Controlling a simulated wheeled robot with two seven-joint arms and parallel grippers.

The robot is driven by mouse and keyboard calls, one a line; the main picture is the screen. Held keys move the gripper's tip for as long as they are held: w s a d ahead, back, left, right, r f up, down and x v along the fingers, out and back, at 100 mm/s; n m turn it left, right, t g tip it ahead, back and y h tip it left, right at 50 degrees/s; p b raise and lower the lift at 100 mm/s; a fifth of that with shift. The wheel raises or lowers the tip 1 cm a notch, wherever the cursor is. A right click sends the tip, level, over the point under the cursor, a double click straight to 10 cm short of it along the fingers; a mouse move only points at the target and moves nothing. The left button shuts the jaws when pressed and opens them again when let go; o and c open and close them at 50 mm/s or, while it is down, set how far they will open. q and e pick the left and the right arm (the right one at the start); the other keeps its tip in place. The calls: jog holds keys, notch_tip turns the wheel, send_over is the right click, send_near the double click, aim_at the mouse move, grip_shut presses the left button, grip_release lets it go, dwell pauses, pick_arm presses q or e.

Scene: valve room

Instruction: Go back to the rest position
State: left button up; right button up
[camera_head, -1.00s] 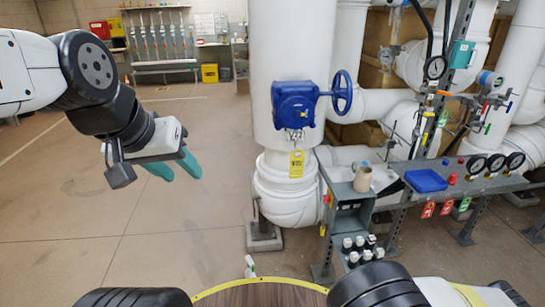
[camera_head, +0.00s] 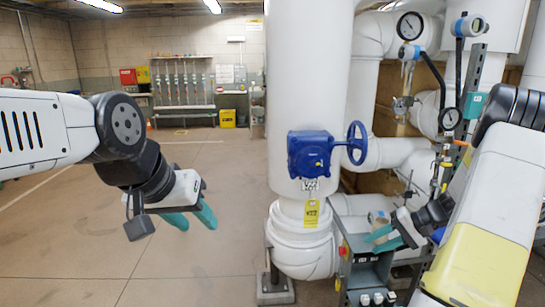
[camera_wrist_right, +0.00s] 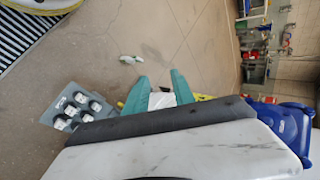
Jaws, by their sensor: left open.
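My left gripper (camera_head: 190,218) hangs at the left of the head view, over bare floor. Its two teal fingers point down and right, apart and empty. My right gripper (camera_head: 372,243) is in front of the grey bench, right of the white pipe, with its fingers pointing left. The right wrist view also shows its teal fingers (camera_wrist_right: 158,90) spread apart. A small white patch shows between them near their base; I cannot tell what it is.
A blue valve box (camera_head: 310,155) with a handwheel (camera_head: 357,143) sits on the thick white pipe (camera_head: 305,60), a yellow tag (camera_head: 312,212) below it. A grey holder of white-capped bottles (camera_wrist_right: 75,108) shows in the right wrist view. Floor at the left is clear.

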jog(key=s+a+r+n+g+h, duration=0.1)
jog(key=s+a+r+n+h, duration=0.1)
jog(key=s+a+r, duration=0.35)
jog(key=s+a+r+n+h, duration=0.1)
jog(key=s+a+r+h, duration=0.1)
jog(key=a+r, duration=0.6)
jog(key=s+a+r+n+t+h, duration=0.2)
jog(key=s+a+r+t, duration=0.1)
jog(key=s+r, duration=0.6)
jog(key=s+t, duration=0.1)
jog(key=s, duration=0.3)
jog(key=shift+s+a+r+h, duration=0.25)
jog(key=shift+a+r+h, duration=0.05)
jog(key=shift+a+r, duration=0.1)
jog(key=shift+o, duration=0.2)
